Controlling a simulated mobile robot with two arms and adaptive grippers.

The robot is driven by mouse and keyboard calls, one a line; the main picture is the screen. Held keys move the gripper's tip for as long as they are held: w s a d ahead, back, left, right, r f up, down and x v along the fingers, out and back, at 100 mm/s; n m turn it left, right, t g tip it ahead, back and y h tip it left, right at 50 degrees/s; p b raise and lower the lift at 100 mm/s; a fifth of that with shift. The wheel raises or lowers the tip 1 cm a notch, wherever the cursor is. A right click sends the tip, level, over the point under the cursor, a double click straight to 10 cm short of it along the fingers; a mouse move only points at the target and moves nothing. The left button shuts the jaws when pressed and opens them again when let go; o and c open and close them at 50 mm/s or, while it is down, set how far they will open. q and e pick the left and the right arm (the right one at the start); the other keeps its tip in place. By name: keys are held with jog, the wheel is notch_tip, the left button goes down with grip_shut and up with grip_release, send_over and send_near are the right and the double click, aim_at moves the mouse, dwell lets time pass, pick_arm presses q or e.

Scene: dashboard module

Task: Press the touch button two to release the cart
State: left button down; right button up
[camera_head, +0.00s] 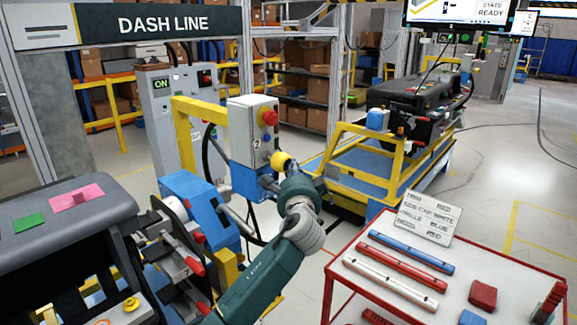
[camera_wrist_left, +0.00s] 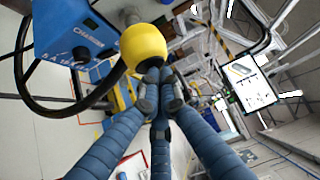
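The control box (camera_head: 253,130) stands on a post, marked 2, with a red knob on its upper face and smaller buttons below. A yellow ball-shaped button (camera_head: 281,160) sits at its lower right; it shows large in the left wrist view (camera_wrist_left: 143,47) on a dark stem. My left gripper (camera_head: 289,172) is right beside the ball. In the left wrist view its fingers (camera_wrist_left: 158,85) are drawn together at the tips, empty, just at the ball's lower edge. I cannot tell if they touch it. My right gripper is not in view.
A cart (camera_head: 385,165) with yellow rails carries a black dashboard behind the box. A red-framed table (camera_head: 480,262) with coloured bars stands at the lower right. A grey dashboard module (camera_head: 60,235) is at the left. A blue unit (camera_wrist_left: 75,35) and black cable are close to the ball.

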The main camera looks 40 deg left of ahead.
pick_arm(q)
jog(key=shift+a, duration=0.25)
dwell(0.3)
jog(key=shift+d, duration=0.1)
jog(key=shift+s+d, duration=0.1)
jog(key=shift+d, duration=0.65)
jog(key=shift+d, duration=0.1)
jog(key=shift+s+d+p, duration=0.15)
jog(key=shift+d+p, duration=0.2)
jog(key=shift+d, duration=2.05)
